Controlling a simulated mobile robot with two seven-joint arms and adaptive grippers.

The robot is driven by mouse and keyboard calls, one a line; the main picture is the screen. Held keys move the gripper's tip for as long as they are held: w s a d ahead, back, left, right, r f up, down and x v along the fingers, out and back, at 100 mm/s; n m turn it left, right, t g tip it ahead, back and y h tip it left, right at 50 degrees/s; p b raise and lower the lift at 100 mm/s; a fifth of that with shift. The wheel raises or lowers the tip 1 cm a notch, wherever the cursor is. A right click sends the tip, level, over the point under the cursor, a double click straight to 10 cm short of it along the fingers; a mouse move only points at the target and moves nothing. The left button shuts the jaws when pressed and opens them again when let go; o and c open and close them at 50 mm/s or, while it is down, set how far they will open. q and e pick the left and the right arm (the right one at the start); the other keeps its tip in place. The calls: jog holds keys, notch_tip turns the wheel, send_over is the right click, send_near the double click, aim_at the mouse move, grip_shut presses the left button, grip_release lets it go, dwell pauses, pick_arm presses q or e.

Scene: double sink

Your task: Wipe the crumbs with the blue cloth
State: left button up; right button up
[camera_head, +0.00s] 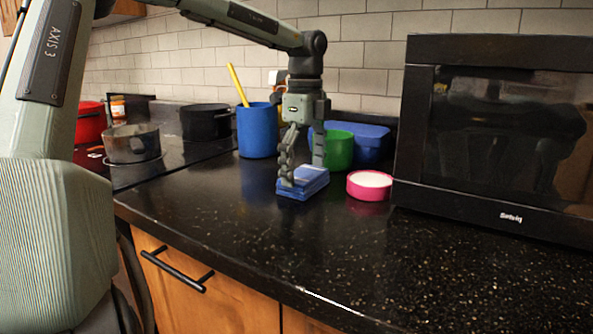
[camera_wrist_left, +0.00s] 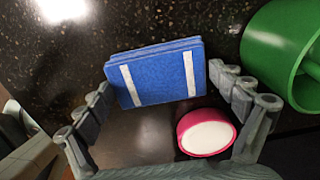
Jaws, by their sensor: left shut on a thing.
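The blue cloth (camera_head: 311,182), folded into a flat block, is at the black counter, left of the pink round container. In the left wrist view the cloth (camera_wrist_left: 155,75) shows two white stripes and spans the space between the fingers. My left gripper (camera_head: 303,178) points down and is shut on the cloth, one finger on each side. It also shows in the left wrist view (camera_wrist_left: 165,95). Whether the cloth touches the counter is hard to tell. Pale specks (camera_head: 455,258) lie across the counter before the microwave; I cannot tell crumbs from the stone's pattern. My right gripper is not in view.
A pink round container (camera_head: 369,186) stands close right of the cloth. A green cup (camera_head: 339,150), a blue container (camera_head: 371,141) and a blue cup (camera_head: 256,131) stand behind. A black microwave (camera_head: 500,130) fills the right. Pots stand back left. The front counter is free.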

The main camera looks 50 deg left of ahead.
aim_at(322, 192)
pick_arm(q)
jog(key=shift+w+d+b, duration=0.1)
jog(key=shift+w+d, duration=0.1)
jog(key=shift+d, duration=0.45)
jog(key=shift+w+d+b, duration=0.15)
jog(key=shift+w+d, duration=0.05)
jog(key=shift+d, duration=0.5)
jog(key=shift+w+d+b, duration=0.1)
jog(key=shift+w+d, duration=0.1)
jog(key=shift+d, duration=0.45)
jog(key=shift+r, duration=0.1)
notch_tip(322, 192, up, 6)
jog(key=p, duration=0.4)
jog(key=shift+a, duration=0.1)
jog(key=shift+r+p, duration=0.35)
jog(key=shift+r, duration=1.05)
